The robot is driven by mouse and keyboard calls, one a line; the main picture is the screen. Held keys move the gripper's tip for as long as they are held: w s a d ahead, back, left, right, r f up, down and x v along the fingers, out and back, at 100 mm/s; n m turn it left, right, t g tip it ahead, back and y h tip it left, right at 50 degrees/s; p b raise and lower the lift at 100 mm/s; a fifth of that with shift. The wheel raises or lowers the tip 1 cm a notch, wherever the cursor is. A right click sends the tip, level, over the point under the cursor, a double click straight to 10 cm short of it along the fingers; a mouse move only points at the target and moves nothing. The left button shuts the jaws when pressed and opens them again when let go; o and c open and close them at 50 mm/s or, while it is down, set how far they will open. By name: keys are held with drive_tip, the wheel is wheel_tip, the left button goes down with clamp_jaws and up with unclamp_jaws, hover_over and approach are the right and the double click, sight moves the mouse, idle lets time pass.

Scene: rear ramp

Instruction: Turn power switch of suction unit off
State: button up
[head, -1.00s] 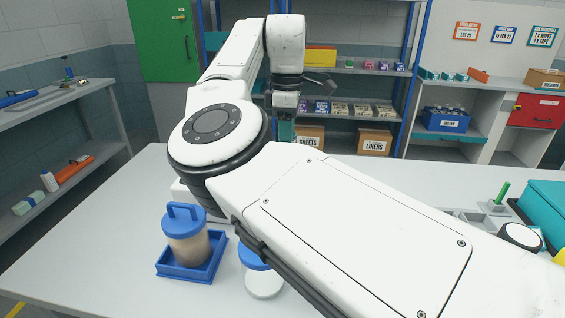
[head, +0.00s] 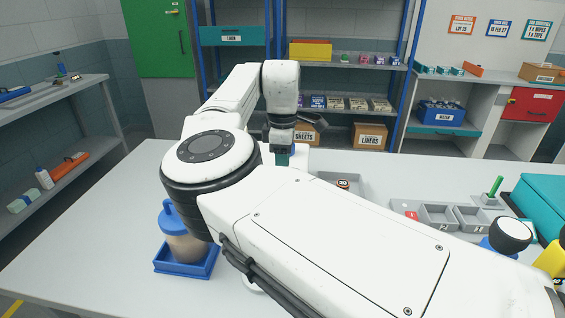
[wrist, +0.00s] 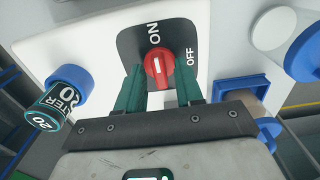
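The suction unit's white face (wrist: 95,35) fills the upper wrist view. Its red power switch knob (wrist: 157,68) sits on a dark plate marked ON above and OFF to the right. The knob's white mark appears to point up toward ON. My gripper (wrist: 161,82) is open, with one teal finger on each side just below the knob. I cannot tell whether either finger touches it. In the head view my gripper (head: 284,158) points down at the table's far side, and my arm hides most of the unit there.
A blue-lidded canister (head: 182,243) stands in a blue tray (head: 168,267) at the table's left. Grey compartments (head: 438,216) and a teal case (head: 545,200) lie right. The table's left front is clear.

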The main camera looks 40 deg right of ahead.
clamp_jaws()
drive_tip(key=shift+r+p, duration=0.15)
drive_tip(key=shift+p, duration=0.3)
drive_tip(key=m+p, duration=0.3)
drive_tip(key=shift+r, duration=0.1)
drive_tip(key=m+p, duration=0.2)
drive_tip(key=p, duration=0.1)
drive_tip(key=shift+m, duration=0.3)
drive_tip(key=m+p, duration=0.4)
drive_tip(key=m, duration=0.2)
drive_tip(key=shift+m, duration=0.3)
drive_tip(key=m+p, duration=0.1)
drive_tip(key=m, duration=0.1)
drive_tip(key=m+p, duration=0.1)
drive_tip(key=m, duration=0.2)
drive_tip(key=shift+f+m, duration=0.2)
drive_tip(key=shift+m, duration=0.1)
